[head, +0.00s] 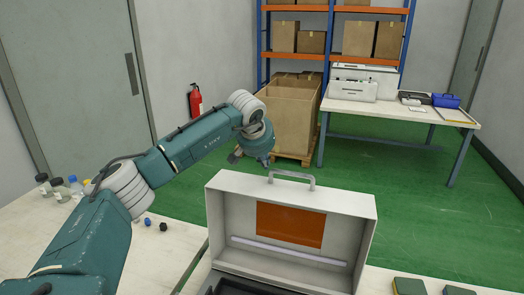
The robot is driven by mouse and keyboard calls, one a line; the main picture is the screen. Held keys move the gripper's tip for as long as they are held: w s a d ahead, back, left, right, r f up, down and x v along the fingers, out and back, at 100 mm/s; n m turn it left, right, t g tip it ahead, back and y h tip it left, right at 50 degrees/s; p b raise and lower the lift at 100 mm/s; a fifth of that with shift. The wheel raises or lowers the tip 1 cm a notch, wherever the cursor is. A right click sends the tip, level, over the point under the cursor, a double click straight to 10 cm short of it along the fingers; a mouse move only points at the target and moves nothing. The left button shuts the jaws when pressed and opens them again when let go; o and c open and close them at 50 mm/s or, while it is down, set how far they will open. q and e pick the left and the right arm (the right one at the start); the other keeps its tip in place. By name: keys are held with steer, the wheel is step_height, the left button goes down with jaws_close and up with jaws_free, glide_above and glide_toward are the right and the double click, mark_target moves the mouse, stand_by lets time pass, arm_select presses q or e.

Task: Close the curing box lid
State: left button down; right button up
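The curing box (240,284) stands at the front of the bench, at the bottom middle of the head view, cut off by the frame edge. Its pale grey lid (345,222) is raised, standing upright at the back of the box. An orange panel shows on the lid's inner face. A grey handle (291,176) sits on the lid's top edge. My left gripper (250,160) is above and behind the lid's top left corner, left of the handle, and looks apart from it. Its fingers point down and look spread, with nothing between them. My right gripper is out of view.
Small bottles (60,189) and dark and blue caps (155,224) lie on the bench at the left. Green and yellow pads (409,286) lie right of the box. Beyond are a carton (290,120) on a pallet, a shelf rack and a white table (400,111).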

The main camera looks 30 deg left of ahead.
arm_select(q)
steer(key=s, duration=0.2)
steer(key=s+d+p, duration=0.1)
steer(key=shift+s, duration=0.35)
